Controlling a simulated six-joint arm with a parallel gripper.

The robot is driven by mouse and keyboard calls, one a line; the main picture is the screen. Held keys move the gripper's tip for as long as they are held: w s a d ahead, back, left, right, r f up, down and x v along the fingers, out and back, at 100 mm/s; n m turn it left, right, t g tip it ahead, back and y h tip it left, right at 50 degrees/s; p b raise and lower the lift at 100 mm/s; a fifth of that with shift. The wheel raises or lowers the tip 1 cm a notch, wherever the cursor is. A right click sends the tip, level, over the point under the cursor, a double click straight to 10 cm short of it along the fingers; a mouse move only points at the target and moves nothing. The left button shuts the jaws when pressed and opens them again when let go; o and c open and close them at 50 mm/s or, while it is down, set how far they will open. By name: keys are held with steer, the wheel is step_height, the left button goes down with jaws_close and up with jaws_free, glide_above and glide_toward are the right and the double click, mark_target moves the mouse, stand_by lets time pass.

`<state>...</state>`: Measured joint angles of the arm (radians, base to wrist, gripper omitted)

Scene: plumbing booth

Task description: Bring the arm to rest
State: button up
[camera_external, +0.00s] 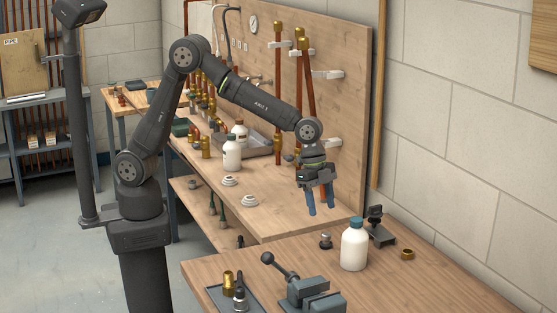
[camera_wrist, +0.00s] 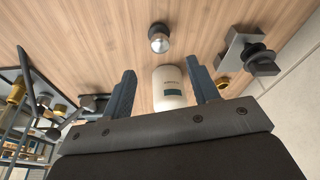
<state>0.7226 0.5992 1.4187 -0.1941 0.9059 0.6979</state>
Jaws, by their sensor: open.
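My gripper (camera_external: 319,203) hangs with its blue fingers pointing down, above the far end of the near table. Its two fingers are apart with nothing held between them. In the wrist view my gripper (camera_wrist: 163,88) shows both fingertips spread. A white bottle with a blue cap (camera_external: 354,246) stands upright on the near table, to the right of and below the gripper. In the wrist view a white bottle (camera_wrist: 168,88) appears between the fingers, farther off and not gripped.
The near table (camera_external: 205,268) also holds a vise (camera_external: 312,296), a dark clamp-like fixture (camera_external: 379,228), a brass nut (camera_external: 407,254), a small metal fitting (camera_external: 325,240) and a tray with fittings (camera_external: 238,296). Behind it, a workbench carries bottles and a tray below a wooden pipe board (camera_external: 345,110).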

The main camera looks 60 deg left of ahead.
mark_target(327, 234)
steer(key=shift+v, duration=1)
steer(key=shift+f, duration=0.1)
steer(key=x, duration=1.2)
steer(key=shift+a+f, duration=0.1)
steer(key=shift+f, duration=0.1)
step_height(327, 234, up, 2)
steer(key=shift+r, duration=0.65)
steer(key=shift+f, duration=0.15)
